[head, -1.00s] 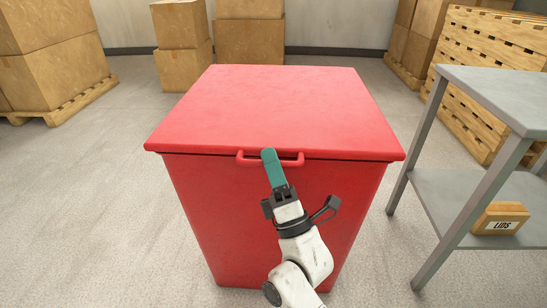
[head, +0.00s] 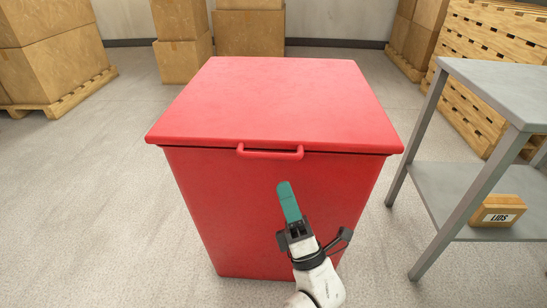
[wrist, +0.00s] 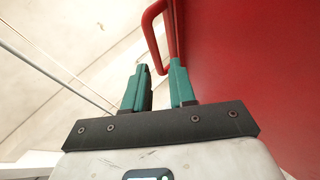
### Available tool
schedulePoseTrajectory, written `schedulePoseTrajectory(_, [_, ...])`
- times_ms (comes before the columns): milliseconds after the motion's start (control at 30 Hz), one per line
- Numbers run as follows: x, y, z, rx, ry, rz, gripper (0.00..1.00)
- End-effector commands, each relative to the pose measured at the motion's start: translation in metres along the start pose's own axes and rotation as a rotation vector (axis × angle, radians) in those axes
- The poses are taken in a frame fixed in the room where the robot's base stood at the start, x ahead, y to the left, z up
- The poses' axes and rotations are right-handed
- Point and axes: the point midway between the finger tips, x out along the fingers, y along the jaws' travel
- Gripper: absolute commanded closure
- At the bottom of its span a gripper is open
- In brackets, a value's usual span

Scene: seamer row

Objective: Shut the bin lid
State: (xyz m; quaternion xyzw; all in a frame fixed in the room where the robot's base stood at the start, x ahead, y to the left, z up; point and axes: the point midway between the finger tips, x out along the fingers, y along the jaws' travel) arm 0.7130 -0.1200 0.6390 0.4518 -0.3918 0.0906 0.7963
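The bin (head: 245,215) is a large red box in the middle of the head view. Its flat red lid (head: 275,100) lies down over the top, with a thin dark line under its front edge. A red bar handle (head: 270,152) is on the lid's front edge; it also shows in the wrist view (wrist: 151,28), beyond the fingertips. My gripper (head: 285,184) is below the handle, in front of the bin, and apart from the handle. In the wrist view its two green fingers (wrist: 160,66) are apart with nothing between them.
A grey metal table (head: 500,90) with a lower shelf stands close on the right. A small box marked LIDS (head: 497,211) sits on that shelf. Pallets (head: 480,75) and cardboard boxes (head: 50,55) stand behind. The floor left of the bin is clear.

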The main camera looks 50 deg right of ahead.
Motion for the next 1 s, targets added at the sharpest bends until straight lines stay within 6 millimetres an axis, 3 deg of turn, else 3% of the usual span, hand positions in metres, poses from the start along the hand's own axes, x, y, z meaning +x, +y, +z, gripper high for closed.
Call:
schedulePoseTrajectory(300, [-0.025,0.007,0.0,-0.002,-0.002,0.019,0.75])
schedulePoseTrajectory(1000, [-0.024,0.005,-0.004,0.028,0.021,-0.004,0.75])
